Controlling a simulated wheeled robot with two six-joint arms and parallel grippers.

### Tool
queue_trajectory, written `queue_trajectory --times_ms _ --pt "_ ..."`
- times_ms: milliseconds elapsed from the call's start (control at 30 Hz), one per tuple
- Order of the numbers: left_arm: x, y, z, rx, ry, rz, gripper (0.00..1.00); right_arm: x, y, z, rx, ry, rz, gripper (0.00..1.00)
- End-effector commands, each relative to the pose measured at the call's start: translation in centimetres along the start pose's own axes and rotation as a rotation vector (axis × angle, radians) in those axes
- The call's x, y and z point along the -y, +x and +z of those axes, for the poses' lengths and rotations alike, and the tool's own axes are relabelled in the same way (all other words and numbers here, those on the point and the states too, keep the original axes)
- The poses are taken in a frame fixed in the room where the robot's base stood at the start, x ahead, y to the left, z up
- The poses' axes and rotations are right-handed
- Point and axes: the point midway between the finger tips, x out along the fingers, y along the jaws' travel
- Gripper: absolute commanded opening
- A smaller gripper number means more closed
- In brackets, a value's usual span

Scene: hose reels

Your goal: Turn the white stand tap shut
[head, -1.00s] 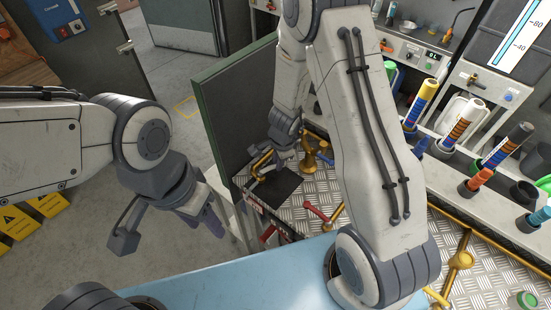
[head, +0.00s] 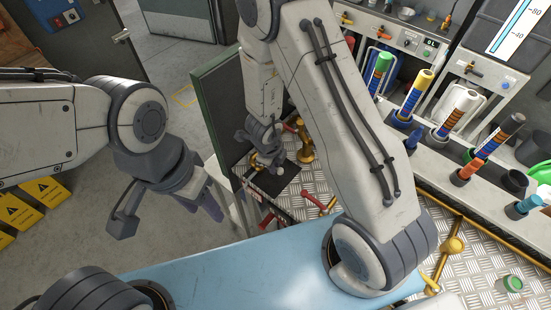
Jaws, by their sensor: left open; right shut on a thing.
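I cannot tell for sure which part is the white stand tap. A brass fitting (head: 304,146) stands upright on the metal tread plate in the head view, beside a dark square pad (head: 284,180). My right gripper (head: 270,162) reaches down over this pad, left of the fitting. It is shut on a small brass-coloured part, mostly hidden by the fingers and wrist. My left gripper (head: 168,217) is open and empty, hanging over the grey floor at the left with its fingers wide apart.
A dark green-edged panel (head: 215,110) stands just left of my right gripper. Red handles (head: 312,199) lie near the plate's front. Floor around the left gripper is open.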

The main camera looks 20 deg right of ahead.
Motion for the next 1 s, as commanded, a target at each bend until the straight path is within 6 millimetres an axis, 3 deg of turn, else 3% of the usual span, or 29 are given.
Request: queue_trajectory --times_ms 400,967,1000 --pt "-0.1 -1.5 -0.1 0.0 0.002 0.0 0.5 -1.1 -0.3 0.2 -0.039 0.184 0.001 0.0" --pt "-0.1 -1.6 -0.1 0.0 0.003 0.0 0.5 -1.3 -0.2 0.2 -0.042 0.212 0.002 0.0" --pt "-0.1 -1.6 -0.1 0.0 0.003 0.0 0.5 -1.3 -0.2 0.2 -0.042 0.212 0.002 0.3"
